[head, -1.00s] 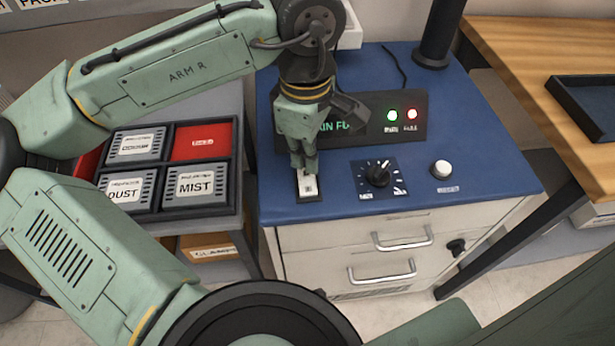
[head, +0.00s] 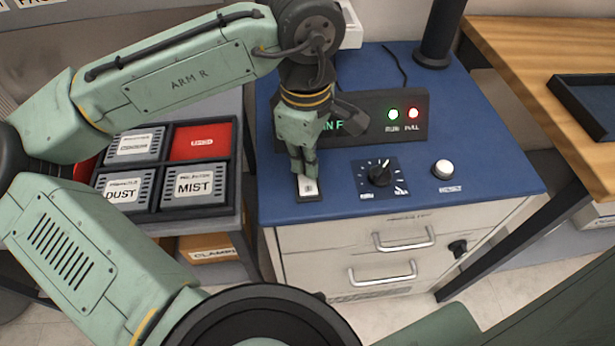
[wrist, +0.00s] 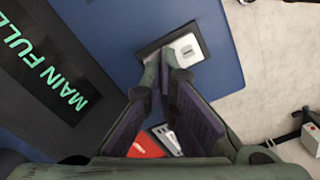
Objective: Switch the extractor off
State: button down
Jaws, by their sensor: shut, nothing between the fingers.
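The extractor (head: 400,260) is a cabinet with a blue top and pale drawers. A white rocker switch (head: 308,187) in a black frame sits at the front left of its top; it also shows in the wrist view (wrist: 188,49). My gripper (head: 305,174) is shut and empty, pointing down at the switch. Its fingertips (wrist: 168,68) are at the switch's rear end and hide part of it; I cannot tell whether they touch. The RUN light (head: 393,114) glows green and the FULL light (head: 413,113) red.
A dial (head: 379,174) and a white round button (head: 442,169) lie right of the switch. A black rack (head: 165,207) of labelled filters with a red USED bin (head: 203,142) stands left. A black pipe (head: 435,35) rises at the back.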

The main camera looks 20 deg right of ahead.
jog(key=shift+f, duration=0.3)
jog(key=shift+r, duration=0.15)
notch_tip(320, 180, up, 7)
jog(key=p, duration=0.7)
dwell(0.5)
